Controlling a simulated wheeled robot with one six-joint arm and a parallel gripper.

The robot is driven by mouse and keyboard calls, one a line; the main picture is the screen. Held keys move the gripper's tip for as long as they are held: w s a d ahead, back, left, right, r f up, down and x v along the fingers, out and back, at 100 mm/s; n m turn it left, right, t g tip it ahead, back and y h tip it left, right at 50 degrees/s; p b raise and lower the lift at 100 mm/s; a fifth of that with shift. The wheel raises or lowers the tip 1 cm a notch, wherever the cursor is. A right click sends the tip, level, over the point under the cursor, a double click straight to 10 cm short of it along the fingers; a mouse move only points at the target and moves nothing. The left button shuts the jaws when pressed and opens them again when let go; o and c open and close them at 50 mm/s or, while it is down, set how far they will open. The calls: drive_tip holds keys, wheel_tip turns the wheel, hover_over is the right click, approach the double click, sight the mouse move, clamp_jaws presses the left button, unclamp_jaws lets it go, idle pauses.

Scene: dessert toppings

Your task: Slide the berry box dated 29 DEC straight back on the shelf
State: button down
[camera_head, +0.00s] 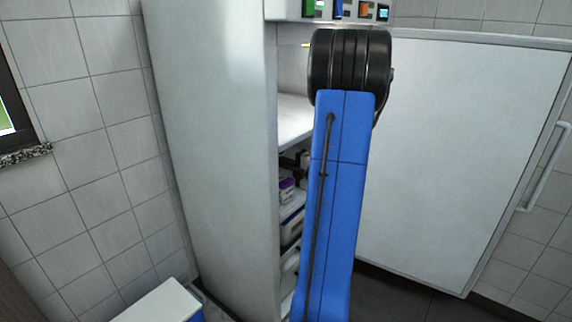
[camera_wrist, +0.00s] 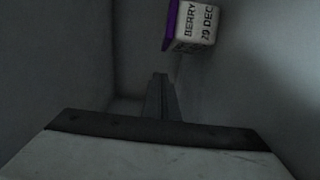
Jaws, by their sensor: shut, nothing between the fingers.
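The berry box (camera_wrist: 197,24) shows at the top right of the wrist view. It is white with a purple side, and its dark print reads BERRY and 29 DEC. The box looks turned on its side in this view, and its top is cut off by the picture edge. My gripper (camera_wrist: 160,77) is shut and empty, with its fingertips below and left of the box and a visible gap between them. In the head view my blue arm hides the gripper. A purple-and-white box (camera_head: 287,190) stands inside the cabinet there; its date cannot be read.
The tall pale cabinet (camera_head: 215,150) has its side wall left of my arm and a wide open door (camera_head: 460,160) to the right. More boxes (camera_head: 292,226) sit on lower shelves, partly behind my arm. Grey walls close in around the gripper in the wrist view.

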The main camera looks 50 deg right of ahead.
drive_tip(key=shift+w+d, duration=0.55)
drive_tip(key=shift+d, duration=0.4)
drive_tip(key=shift+w+d, duration=0.55)
drive_tip(key=shift+d, duration=0.35)
drive_tip(key=shift+w+d, duration=0.25)
drive_tip(key=shift+d, duration=0.45)
drive_tip(key=shift+w+d, duration=0.25)
drive_tip(key=shift+d, duration=0.45)
